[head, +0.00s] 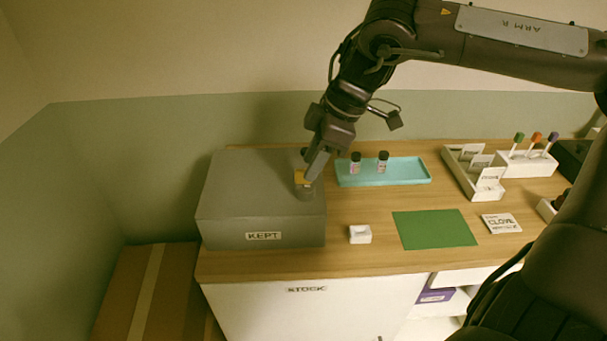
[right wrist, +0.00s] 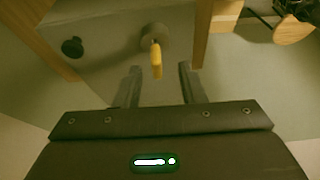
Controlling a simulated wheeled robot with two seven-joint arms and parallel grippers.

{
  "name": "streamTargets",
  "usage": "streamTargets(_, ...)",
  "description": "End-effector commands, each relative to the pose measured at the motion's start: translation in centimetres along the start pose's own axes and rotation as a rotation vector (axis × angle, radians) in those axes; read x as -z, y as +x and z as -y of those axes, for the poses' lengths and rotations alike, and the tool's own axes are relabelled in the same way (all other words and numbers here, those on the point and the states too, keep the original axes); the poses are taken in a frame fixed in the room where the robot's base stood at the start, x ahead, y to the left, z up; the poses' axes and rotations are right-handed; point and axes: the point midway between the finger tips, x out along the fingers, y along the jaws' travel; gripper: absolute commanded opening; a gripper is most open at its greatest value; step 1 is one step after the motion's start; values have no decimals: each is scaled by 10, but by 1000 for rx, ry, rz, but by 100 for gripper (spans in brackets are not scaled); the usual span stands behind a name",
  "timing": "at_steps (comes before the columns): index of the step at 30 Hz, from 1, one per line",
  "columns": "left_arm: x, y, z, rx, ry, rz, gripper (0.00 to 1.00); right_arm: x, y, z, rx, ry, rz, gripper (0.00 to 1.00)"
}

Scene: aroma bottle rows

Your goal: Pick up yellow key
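The yellow key (head: 301,177) stands in a round grey lock (head: 305,192) on top of the grey box marked KEPT (head: 240,210). My right gripper (head: 311,170) is over the box, at the key, and partly hides it in the head view. In the right wrist view the key (right wrist: 157,60) shows between the two fingertips of the right gripper (right wrist: 160,70), with a gap on either side. The fingers are apart and hold nothing. My left gripper is not in view.
A dark knob (right wrist: 72,47) sits on the box near the lock. Right of the box are a teal tray (head: 410,172) with two small bottles, a small white block (head: 360,234), a green mat (head: 434,229) and a white card holder (head: 455,168).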

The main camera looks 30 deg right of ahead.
Motion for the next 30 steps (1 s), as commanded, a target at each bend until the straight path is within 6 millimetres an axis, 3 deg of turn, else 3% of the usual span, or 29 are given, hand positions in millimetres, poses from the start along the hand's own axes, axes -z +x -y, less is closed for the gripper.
streamTargets(4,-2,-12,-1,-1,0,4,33,1,19,1,5,1,3,36)
streamTargets(9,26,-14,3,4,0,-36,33,0,37,0,2,0,2,36)
streamTargets(12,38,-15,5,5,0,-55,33,1,40,0,0,0,0,36)
streamTargets(17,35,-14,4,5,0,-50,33,1,40,0,-1,-1,0,36)
streamTargets(26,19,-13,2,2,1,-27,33,0,40,0,-1,-1,0,0)
streamTargets(30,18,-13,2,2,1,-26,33,1,40,0,-1,-1,0,0)
